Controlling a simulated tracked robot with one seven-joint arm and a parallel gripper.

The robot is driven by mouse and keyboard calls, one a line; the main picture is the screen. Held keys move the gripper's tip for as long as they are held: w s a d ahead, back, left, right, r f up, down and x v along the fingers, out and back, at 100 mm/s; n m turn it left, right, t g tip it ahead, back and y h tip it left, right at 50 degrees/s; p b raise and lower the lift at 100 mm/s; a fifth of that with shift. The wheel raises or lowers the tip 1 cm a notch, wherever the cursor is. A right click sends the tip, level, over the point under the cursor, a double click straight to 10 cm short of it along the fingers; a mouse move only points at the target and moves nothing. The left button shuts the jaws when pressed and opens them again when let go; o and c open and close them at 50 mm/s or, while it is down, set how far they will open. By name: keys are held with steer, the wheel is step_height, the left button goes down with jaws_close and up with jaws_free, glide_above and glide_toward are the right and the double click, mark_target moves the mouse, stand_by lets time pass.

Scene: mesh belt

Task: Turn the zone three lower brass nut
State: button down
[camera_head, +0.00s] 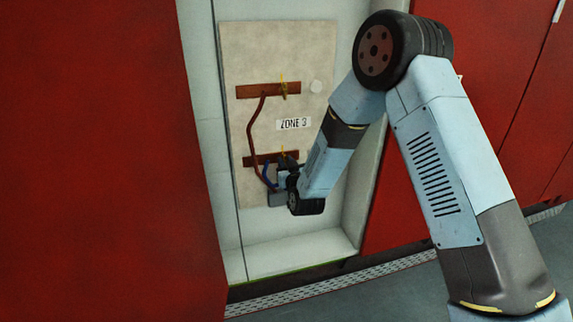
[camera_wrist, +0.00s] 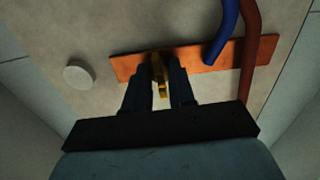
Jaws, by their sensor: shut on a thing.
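The zone three panel (camera_head: 285,50) is a pale board with a "ZONE 3" label (camera_head: 293,124). Its lower copper bar (camera_head: 253,160) carries the lower brass nut, which shows in the wrist view (camera_wrist: 161,84) as a yellow winged piece. My gripper (camera_head: 285,172) is at the lower bar. In the wrist view my gripper (camera_wrist: 161,88) has its two dark fingers on either side of the brass nut, shut on it. The fingers hide the nut's sides. In the head view the gripper and arm hide most of the lower nut.
An upper copper bar (camera_head: 262,90) holds another brass nut (camera_head: 284,88). A brown cable (camera_head: 250,125) joins the two bars, and a blue cable (camera_wrist: 222,32) runs close beside the gripper. A white round knob (camera_head: 316,86) sits at the upper right. Red doors (camera_head: 95,150) flank the recess.

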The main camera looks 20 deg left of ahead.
steer(key=shift+d+f, duration=0.1)
steer(key=shift+f, duration=0.1)
steer(key=c, duration=1.3)
jaws_free()
steer(key=shift+o, duration=0.3)
steer(key=shift+r, duration=0.1)
steer(key=shift+s, duration=0.1)
steer(key=v, duration=1.3)
steer(key=shift+s, duration=0.25)
steer(key=shift+d, duration=0.15)
